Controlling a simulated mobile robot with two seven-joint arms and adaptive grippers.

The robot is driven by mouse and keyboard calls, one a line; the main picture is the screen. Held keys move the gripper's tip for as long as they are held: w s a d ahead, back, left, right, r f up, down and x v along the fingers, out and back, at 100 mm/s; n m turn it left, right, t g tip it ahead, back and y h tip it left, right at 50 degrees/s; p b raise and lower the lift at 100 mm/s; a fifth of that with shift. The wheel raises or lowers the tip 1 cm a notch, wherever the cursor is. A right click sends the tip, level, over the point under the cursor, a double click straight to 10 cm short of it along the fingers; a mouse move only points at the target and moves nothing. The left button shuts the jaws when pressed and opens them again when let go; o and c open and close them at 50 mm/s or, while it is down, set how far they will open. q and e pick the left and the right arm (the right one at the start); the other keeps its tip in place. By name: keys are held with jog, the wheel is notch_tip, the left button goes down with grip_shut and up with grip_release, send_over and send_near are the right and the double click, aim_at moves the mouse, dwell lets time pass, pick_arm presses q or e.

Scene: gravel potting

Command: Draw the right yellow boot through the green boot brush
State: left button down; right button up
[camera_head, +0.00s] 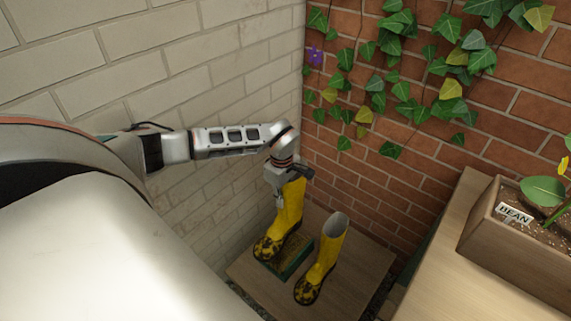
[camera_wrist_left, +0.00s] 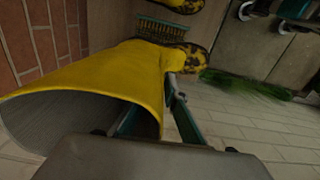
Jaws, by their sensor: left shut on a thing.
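My left gripper (camera_head: 290,178) is shut on the upper shaft of a yellow boot (camera_head: 288,207). The boot's muddy toe is over the green boot brush (camera_head: 291,270), and I cannot tell whether the sole touches it. A second yellow boot (camera_head: 325,255) stands to the right on the wooden board, its toe also muddy. In the left wrist view the held boot (camera_wrist_left: 110,75) fills the left side, its opening facing the camera. The left gripper (camera_wrist_left: 160,115) has one finger inside the shaft and one outside. The brush's bristles (camera_wrist_left: 160,29) show beyond. My right gripper is not in view.
The wooden board (camera_head: 349,290) lies in a corner between a pale brick wall (camera_head: 215,70) and a red brick wall with ivy (camera_head: 380,185). A wooden bench (camera_head: 450,270) with a "BEAN" planter (camera_head: 510,258) stands at the right.

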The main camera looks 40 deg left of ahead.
aim_at(283, 219)
pick_arm(q)
jog(key=shift+s+f+b, duration=0.1)
jog(key=shift+f+b, duration=0.2)
jog(key=shift+f, duration=0.25)
notch_tip(283, 219, down, 2)
jog(key=shift+f+b, duration=0.1)
jog(key=shift+b, duration=0.55)
jog(key=shift+f+b, duration=0.7)
jog(key=shift+f, duration=0.55)
jog(key=shift+f+b, duration=0.55)
jog(key=shift+f, duration=1.4)
jog(key=shift+f+b, duration=0.4)
jog(key=shift+f, duration=0.2)
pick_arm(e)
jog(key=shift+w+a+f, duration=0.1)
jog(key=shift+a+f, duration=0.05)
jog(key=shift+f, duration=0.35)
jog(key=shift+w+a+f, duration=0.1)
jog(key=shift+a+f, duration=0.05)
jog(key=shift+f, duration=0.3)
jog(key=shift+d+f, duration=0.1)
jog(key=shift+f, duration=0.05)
pick_arm(q)
jog(key=shift+f, duration=0.3)
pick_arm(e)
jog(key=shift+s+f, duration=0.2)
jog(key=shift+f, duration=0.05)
